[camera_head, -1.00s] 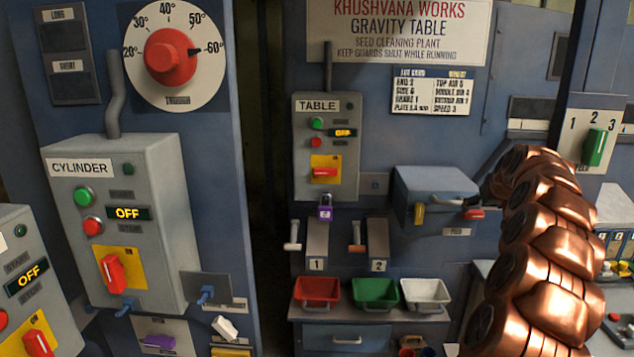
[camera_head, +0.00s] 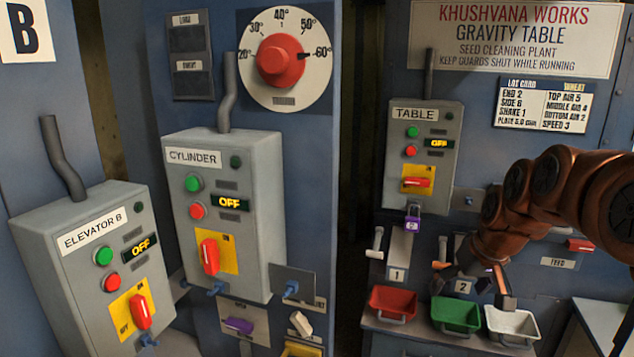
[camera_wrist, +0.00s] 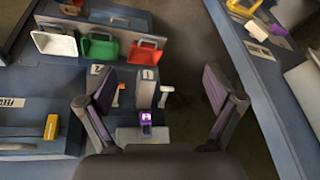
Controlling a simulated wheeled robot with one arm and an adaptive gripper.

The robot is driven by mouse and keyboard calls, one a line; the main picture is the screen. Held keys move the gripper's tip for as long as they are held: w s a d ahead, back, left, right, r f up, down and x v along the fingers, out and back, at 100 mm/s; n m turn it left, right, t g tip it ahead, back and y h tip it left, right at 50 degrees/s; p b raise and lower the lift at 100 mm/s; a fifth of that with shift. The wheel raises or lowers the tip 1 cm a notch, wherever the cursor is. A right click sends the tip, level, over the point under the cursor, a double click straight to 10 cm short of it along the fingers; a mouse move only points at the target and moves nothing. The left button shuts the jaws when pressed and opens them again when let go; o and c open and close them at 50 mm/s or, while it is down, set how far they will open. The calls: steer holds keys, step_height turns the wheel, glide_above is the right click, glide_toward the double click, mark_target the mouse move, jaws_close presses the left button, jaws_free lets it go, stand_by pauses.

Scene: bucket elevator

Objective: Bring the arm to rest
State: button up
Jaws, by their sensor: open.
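My arm (camera_head: 560,195) is copper-coloured and reaches in from the right edge of the head view. My gripper (camera_head: 478,283) is in front of the gravity table panel, near slide 2 and above the green and white scoops. In the wrist view my gripper (camera_wrist: 160,110) has its two fingers wide apart with nothing held between them. The purple padlock (camera_wrist: 146,118) and the slide handles lie beyond the fingers; the padlock also hangs under the TABLE box in the head view (camera_head: 412,223).
A red scoop (camera_head: 393,301), a green scoop (camera_head: 456,314) and a white scoop (camera_head: 513,325) stand on a shelf below the gripper. The TABLE box (camera_head: 424,150), CYLINDER box (camera_head: 222,210) and ELEVATOR B box (camera_head: 95,265) all show OFF. A dark gap separates the two blue machines.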

steer(key=s+a+f+g, duration=0.2)
steer(key=s+a+f, duration=0.1)
steer(key=s, duration=0.8)
steer(key=s+a+f+g, duration=0.2)
steer(key=s+a+f, duration=0.1)
steer(key=s, duration=0.7)
steer(key=s+a+f+g+h, duration=0.1)
steer(key=s+a+f, duration=0.2)
steer(key=s, duration=0.8)
steer(key=shift+s+a+f+g, duration=0.25)
steer(key=shift+s+f+g, duration=0.15)
steer(key=shift+f, duration=0.1)
